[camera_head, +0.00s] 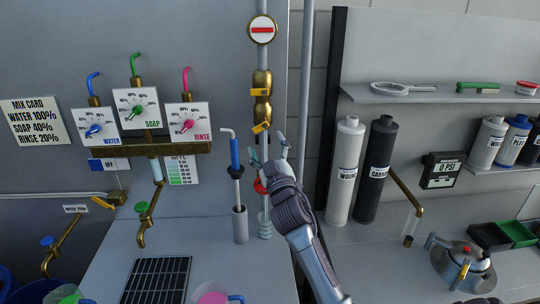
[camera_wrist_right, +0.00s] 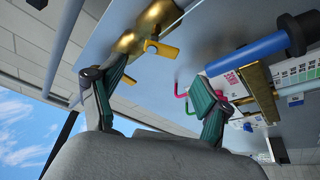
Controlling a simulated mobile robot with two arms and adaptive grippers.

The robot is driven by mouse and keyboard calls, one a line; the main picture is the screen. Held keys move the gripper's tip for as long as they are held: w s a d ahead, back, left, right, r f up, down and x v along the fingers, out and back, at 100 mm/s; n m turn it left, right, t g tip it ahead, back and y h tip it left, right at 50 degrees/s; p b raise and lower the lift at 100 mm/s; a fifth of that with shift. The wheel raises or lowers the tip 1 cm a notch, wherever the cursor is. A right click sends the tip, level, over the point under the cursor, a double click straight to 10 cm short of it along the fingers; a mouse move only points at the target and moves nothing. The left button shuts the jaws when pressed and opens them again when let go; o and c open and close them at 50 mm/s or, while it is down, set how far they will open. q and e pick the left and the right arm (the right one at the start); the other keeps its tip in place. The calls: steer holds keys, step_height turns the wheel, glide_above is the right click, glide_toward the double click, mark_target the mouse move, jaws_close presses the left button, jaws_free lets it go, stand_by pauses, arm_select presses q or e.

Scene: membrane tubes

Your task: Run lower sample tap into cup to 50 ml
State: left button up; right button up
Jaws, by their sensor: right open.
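A vertical pipe on the grey panel carries brass valve bodies (camera_head: 262,82) with an upper yellow lever (camera_head: 259,92) and a lower yellow lever (camera_head: 262,126). I cannot tell which is the lower sample tap. My right gripper (camera_head: 268,149) is open and empty, just below the lower lever; a red part (camera_head: 260,186) shows beside it. In the right wrist view my open fingers (camera_wrist_right: 155,98) have brass (camera_wrist_right: 152,20) and a yellow lever (camera_wrist_right: 162,49) beyond them. Partly cut-off cups with green (camera_head: 68,292) and pink (camera_head: 211,293) stand at the bottom edge. My left gripper is out of view.
A blue-handled tool stands in a grey holder (camera_head: 240,225) left of my gripper. Taps with a green knob (camera_head: 142,207) and blue knob (camera_head: 47,241) are at left.

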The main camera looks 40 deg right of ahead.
steer(key=shift+v, duration=1.9)
steer(key=s+a+f+m+g+y, duration=0.1)
steer(key=s+a+f+g, duration=0.25)
steer(key=f, duration=0.35)
steer(key=s+a+f+g+y, duration=0.1)
steer(key=s+a+f+g, duration=0.1)
steer(key=s+f, duration=0.3)
steer(key=s+a+f+m+g+y, duration=0.1)
steer(key=s+a+f+g, duration=0.15)
steer(key=f, duration=0.55)
steer(key=s+a+f+n+g+y, duration=0.15)
steer(key=s+a+f+g, duration=0.4)
steer(key=s, duration=0.55)
steer(key=s+a+f+g+y, duration=0.35)
steer(key=s+a+f, duration=0.2)
steer(key=s, duration=0.45)
step_height(320, 180, down, 28)
steer(key=s+g+b, duration=0.1)
steer(key=b, duration=0.4)
steer(key=s+d+f+b, duration=0.1)
steer(key=s+f, duration=0.7)
steer(key=f, duration=0.2)
steer(key=s+d+f+g+b, duration=0.1)
steer(key=s+f+b, duration=0.1)
steer(key=s+f, duration=0.7)
step_height(320, 180, down, 2)
steer(key=shift+s+d+f+h, duration=0.1)
steer(key=shift+s+d+h, duration=0.1)
steer(key=shift+d+h, duration=0.1)
